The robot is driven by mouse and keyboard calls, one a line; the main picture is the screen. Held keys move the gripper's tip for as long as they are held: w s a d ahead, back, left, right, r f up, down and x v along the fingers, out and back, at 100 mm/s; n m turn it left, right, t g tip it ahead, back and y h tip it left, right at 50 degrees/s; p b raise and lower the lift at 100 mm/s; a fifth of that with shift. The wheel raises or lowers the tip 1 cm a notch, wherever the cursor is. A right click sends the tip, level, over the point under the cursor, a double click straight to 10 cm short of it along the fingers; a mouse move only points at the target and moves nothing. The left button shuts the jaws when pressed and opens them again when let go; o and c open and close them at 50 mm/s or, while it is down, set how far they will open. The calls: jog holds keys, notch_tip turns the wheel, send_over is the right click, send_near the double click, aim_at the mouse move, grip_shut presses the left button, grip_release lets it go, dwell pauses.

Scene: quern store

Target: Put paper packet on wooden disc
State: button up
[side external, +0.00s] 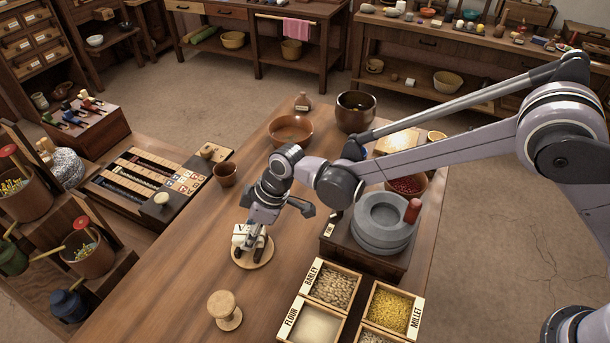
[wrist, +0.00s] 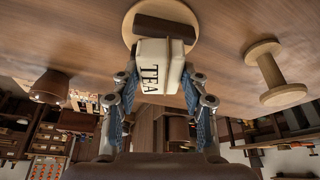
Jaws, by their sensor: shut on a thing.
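The paper packet (side external: 241,236) is off-white and has dark lettering. In the wrist view the packet (wrist: 153,66) reads TEA and is held between my two fingers. My gripper (side external: 257,243) is shut on it and points down, and its fingers also show in the wrist view (wrist: 158,78). The pale round wooden disc (side external: 256,264) lies on the table directly under the packet. A dark brown patch (wrist: 165,30) lies between packet and disc. I cannot tell whether the packet touches the disc.
A wooden spool (side external: 225,310) stands at the front. Labelled grain boxes (side external: 312,292) and a grey stone quern (side external: 380,228) stand to the right. A small brown cup (side external: 226,174) and a wide bowl (side external: 290,131) stand behind. The table left of the disc is clear.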

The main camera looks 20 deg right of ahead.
jog(key=shift+f, duration=0.5)
jog(key=o, duration=1)
jog(key=shift+o, duration=0.2)
